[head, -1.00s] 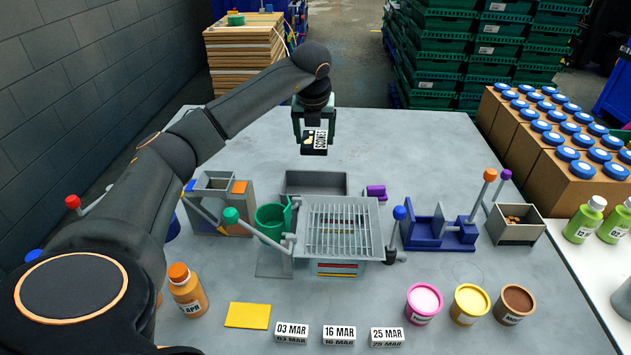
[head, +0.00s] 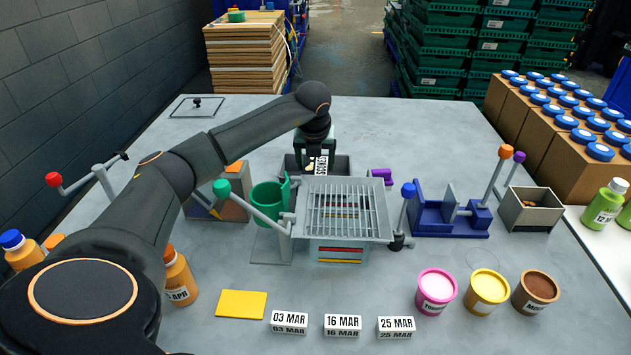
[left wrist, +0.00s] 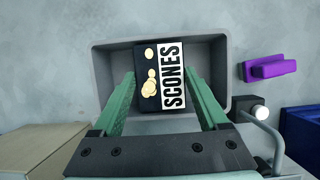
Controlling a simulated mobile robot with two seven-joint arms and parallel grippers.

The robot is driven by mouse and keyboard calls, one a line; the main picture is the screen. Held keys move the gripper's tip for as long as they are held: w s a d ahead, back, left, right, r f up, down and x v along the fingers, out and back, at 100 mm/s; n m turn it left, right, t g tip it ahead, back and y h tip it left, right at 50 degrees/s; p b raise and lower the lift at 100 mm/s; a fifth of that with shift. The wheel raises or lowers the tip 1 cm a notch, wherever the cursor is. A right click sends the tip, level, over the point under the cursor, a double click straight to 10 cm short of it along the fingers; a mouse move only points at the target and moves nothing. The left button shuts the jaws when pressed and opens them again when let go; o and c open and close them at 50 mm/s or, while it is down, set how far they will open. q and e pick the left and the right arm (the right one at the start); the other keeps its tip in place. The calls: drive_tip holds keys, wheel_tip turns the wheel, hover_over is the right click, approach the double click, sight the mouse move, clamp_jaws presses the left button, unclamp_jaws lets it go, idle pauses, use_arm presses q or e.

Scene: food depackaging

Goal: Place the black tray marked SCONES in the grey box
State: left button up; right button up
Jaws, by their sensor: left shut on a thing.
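The black tray marked SCONES (left wrist: 149,78) is between the green fingers of my left gripper (left wrist: 162,100), which is shut on it. In the left wrist view the tray appears over or within the outline of the grey box (left wrist: 105,62); its exact height against the rim is hard to tell. In the head view the SCONES tray (head: 316,168) is upright in my left gripper (head: 318,160) at the grey box (head: 290,167), behind the wire rack. The rack and gripper hide part of the box. My right gripper does not show.
The wire rack (head: 345,212) stands just in front of the grey box. A purple block (left wrist: 270,68) lies right of the box. A green cup (head: 268,203) and a blue fixture (head: 437,220) stand to either side. The table behind the box is clear.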

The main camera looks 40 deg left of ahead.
sight(315, 169)
use_arm(q)
wheel_tip(315, 169, down, 4)
drive_tip(key=b, duration=0.2)
drive_tip(key=shift+r+b, duration=0.15)
drive_tip(key=shift+b, duration=0.15)
drive_tip(key=shift+r, duration=0.15)
drive_tip(key=shift+f, duration=0.2)
drive_tip(key=o, duration=1.3)
drive_tip(key=shift+s+d+r, duration=0.1)
drive_tip(key=shift+r, duration=0.4)
drive_tip(key=v, duration=1)
drive_tip(key=shift+s+d+r, duration=0.1)
drive_tip(key=shift+r, duration=0.15)
drive_tip(key=shift+s+d+r, duration=0.1)
drive_tip(key=shift+r, duration=0.25)
